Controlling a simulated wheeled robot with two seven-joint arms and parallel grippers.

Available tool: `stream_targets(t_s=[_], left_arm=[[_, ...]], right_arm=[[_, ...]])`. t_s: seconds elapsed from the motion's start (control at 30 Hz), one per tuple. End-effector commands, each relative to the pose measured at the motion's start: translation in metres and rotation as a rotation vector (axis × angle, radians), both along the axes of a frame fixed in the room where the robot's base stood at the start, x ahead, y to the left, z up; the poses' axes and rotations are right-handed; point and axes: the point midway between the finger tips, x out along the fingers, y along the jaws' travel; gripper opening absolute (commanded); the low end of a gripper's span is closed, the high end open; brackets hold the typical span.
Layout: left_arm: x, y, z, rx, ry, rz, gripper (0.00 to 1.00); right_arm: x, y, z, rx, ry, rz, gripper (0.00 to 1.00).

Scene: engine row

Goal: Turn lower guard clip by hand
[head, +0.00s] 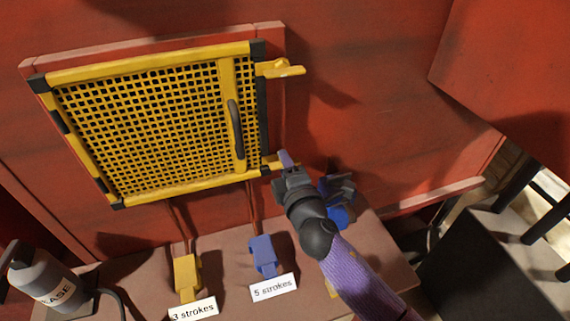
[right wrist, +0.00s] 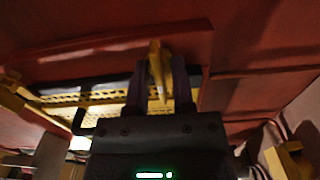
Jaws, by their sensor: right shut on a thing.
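The yellow mesh guard (head: 160,130) is shut against the red wall, with a dark handle (head: 236,129) near its right edge. The upper guard clip (head: 281,69) is yellow and sticks out sideways to the right from the guard's top right corner. The lower guard clip (head: 272,164) is at the bottom right corner, mostly hidden by my right gripper (head: 285,160). In the right wrist view the yellow clip (right wrist: 157,60) stands between the two dark fingers of my right gripper (right wrist: 159,77), which is shut on it. My left gripper is not in view.
Below the guard, a ledge carries a yellow block (head: 187,276) labelled 3 strokes and a blue block (head: 264,256) labelled 5 strokes. A grey grease canister (head: 45,278) stands at lower left. A dark box (head: 490,265) stands at lower right.

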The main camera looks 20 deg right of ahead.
Motion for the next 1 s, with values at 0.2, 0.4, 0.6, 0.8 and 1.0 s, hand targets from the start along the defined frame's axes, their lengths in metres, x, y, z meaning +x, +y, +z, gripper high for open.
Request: stream_targets(t_s=[0.2,0.4,0.6,0.8,1.0], left_arm=[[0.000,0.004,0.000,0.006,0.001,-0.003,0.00],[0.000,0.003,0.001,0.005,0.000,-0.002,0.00],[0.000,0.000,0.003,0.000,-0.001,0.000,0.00],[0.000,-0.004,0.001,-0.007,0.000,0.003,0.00],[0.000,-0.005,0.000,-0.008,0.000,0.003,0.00]], right_arm=[[0.000,0.000,-0.001,-0.001,0.003,0.001,0.46],[-0.004,0.000,-0.001,-0.001,0.002,0.001,0.46],[-0.040,-0.001,-0.002,0.000,0.004,0.001,0.46],[-0.085,-0.003,-0.003,0.001,0.006,0.000,0.46],[-0.100,-0.003,-0.001,-0.001,0.003,0.000,0.46]])
